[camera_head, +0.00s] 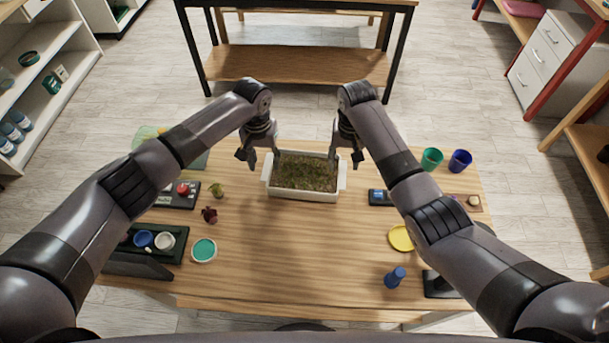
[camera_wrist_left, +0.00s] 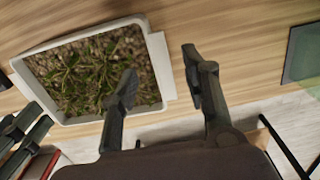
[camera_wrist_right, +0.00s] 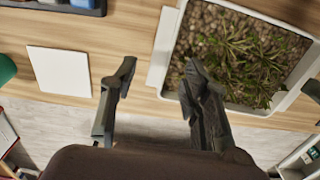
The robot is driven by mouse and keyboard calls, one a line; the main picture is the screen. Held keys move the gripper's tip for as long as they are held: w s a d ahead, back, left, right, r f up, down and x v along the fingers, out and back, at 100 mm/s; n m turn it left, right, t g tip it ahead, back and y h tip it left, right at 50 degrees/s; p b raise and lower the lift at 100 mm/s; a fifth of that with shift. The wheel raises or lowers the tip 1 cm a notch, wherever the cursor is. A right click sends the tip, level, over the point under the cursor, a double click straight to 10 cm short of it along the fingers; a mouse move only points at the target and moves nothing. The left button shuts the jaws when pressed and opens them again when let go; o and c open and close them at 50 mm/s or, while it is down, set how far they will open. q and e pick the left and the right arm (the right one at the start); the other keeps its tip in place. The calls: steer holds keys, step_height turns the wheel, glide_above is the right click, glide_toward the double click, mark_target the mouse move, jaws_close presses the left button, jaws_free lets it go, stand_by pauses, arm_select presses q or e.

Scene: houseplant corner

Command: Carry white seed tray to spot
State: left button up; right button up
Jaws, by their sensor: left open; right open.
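The white seed tray (camera_head: 300,195), filled with soil and green sprouts, sits on the wooden table at its far middle, with a grip ledge at each end. My left gripper (camera_head: 258,158) is open at the tray's left end; in the left wrist view (camera_wrist_left: 160,85) its fingers lie either side of the end ledge, one over the soil. My right gripper (camera_head: 346,158) is open at the right end, and its fingers (camera_wrist_right: 157,80) likewise lie either side of that ledge. Neither visibly grips the tray. A flat white square (camera_wrist_right: 60,72) lies beside the tray in the right wrist view.
A dark device (camera_head: 380,197), a yellow disc (camera_head: 400,238) and a blue object (camera_head: 395,278) are at right, with green (camera_head: 432,158) and blue cups (camera_head: 460,160) behind. A teal-filled dish (camera_head: 204,250) and dark trays (camera_head: 172,243) stand left. The middle front is clear.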

mark_target(266, 171)
arm_select(q)
steer(key=shift+f, duration=2.05)
arm_select(e)
steer(key=shift+f, duration=2.05)
arm_select(q)
jaws_close()
arm_select(e)
jaws_close()
arm_select(q)
steer(key=shift+r, duration=0.1)
arm_select(e)
steer(key=shift+r, duration=0.1)
